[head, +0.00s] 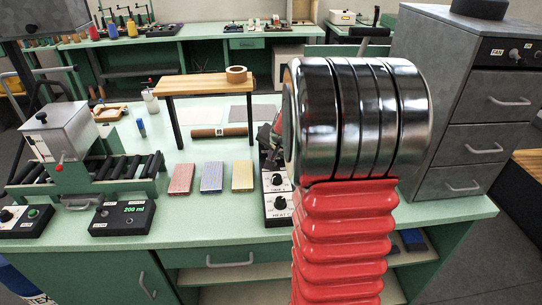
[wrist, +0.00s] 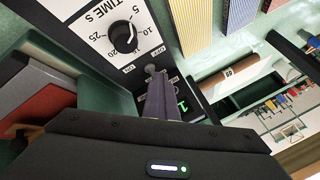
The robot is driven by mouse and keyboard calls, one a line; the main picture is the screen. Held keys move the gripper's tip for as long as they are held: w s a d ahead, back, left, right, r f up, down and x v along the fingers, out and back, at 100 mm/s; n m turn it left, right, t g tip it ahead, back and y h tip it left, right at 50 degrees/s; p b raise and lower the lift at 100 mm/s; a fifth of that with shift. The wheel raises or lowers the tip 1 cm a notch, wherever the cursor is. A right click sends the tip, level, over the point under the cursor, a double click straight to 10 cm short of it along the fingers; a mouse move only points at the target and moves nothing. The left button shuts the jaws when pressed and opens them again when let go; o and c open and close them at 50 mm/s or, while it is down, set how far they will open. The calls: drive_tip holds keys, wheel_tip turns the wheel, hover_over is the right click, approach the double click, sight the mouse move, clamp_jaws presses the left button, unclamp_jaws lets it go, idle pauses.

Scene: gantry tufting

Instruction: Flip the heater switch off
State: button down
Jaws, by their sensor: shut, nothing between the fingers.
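The heater's control panel (head: 277,208) stands on the green bench, partly hidden behind my arm, with a time dial and a heat dial on its pale face. In the wrist view the panel (wrist: 88,12) shows the black time dial (wrist: 122,36). Below that dial is a small round-tipped switch lever (wrist: 150,69), beside small printed lettering. My gripper (wrist: 157,82) is shut and empty, its fingertips right at the lever. Whether they touch it, and which way the lever is set, I cannot tell. A green lit display is partly hidden by the fingers.
Red, blue and yellow blocks (head: 212,177) lie left of the panel. A wooden stand (head: 205,84) with a tape roll (head: 236,74) is behind them. A roller machine (head: 88,165) is at left, and a grey drawer cabinet (head: 458,110) rises at right.

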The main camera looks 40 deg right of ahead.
drive_tip(key=shift+s+d+f, duration=0.35)
drive_tip(key=shift+s+f, duration=0.1)
drive_tip(key=shift+f, duration=0.1)
drive_tip(key=shift+s, duration=0.1)
drive_tip(key=shift+s+d+r, duration=0.1)
drive_tip(key=shift+s+r, duration=0.05)
drive_tip(key=shift+s, duration=0.25)
drive_tip(key=s+r, duration=0.2)
drive_tip(key=s, duration=0.1)
drive_tip(key=shift+d, duration=0.15)
drive_tip(key=w+a+v, duration=0.1)
drive_tip(key=v, duration=0.8)
drive_tip(key=shift+w+a+r, duration=0.2)
drive_tip(key=shift+a+r, duration=0.1)
drive_tip(key=shift+a, duration=0.05)
drive_tip(key=s+d, duration=0.2)
drive_tip(key=d, duration=0.1)
drive_tip(key=d+f, duration=0.1)
drive_tip(key=shift+s+d+f, duration=0.1)
drive_tip(key=shift+s+d, duration=0.05)
drive_tip(key=shift+s, duration=0.25)
